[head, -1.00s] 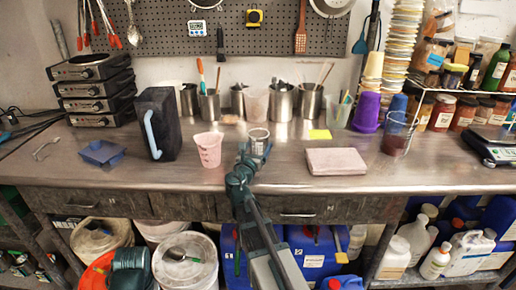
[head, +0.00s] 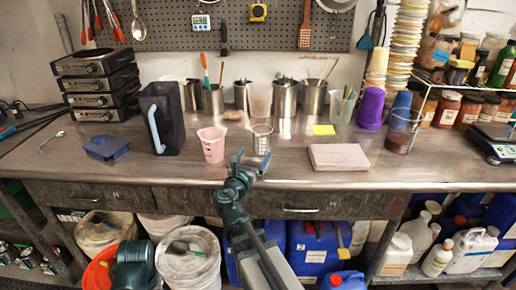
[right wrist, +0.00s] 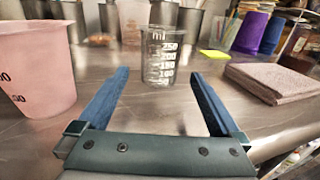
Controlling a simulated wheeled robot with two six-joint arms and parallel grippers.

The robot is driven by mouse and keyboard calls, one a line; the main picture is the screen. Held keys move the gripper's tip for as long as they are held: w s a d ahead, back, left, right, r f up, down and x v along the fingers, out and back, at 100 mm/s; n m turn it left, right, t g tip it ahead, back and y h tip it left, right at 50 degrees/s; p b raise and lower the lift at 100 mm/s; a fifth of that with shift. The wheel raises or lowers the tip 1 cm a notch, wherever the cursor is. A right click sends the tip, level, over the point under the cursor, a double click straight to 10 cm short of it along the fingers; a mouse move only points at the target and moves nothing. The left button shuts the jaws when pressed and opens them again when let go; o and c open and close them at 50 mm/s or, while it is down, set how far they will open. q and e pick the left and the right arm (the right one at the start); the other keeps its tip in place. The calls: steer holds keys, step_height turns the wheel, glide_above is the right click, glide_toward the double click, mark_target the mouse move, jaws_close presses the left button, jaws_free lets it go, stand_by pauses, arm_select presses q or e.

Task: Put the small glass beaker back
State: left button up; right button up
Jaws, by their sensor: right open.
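The small glass beaker (head: 262,139) stands upright on the steel bench, between the pink measuring cup and the pink folded cloth. In the right wrist view the beaker (right wrist: 160,58) shows white volume marks and looks empty. My right gripper (head: 251,160) is open and empty on the near side of the beaker. In the right wrist view its blue fingers (right wrist: 160,75) point at the beaker, which stands just beyond the tips, apart from them. My left gripper is not in view.
The pink measuring cup (head: 211,144) stands close on the left, the folded cloth (head: 338,157) on the right. Steel pots (head: 285,98) and a yellow note (head: 324,130) lie behind.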

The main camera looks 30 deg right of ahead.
mark_target(259, 146)
steer(key=shift+v, duration=1.4)
steer(key=shift+d, duration=0.1)
steer(key=x, duration=1.2)
steer(key=shift+w, duration=0.1)
steer(key=shift+f, duration=0.25)
steer(key=shift+r, duration=0.25)
steer(key=shift+f, duration=0.15)
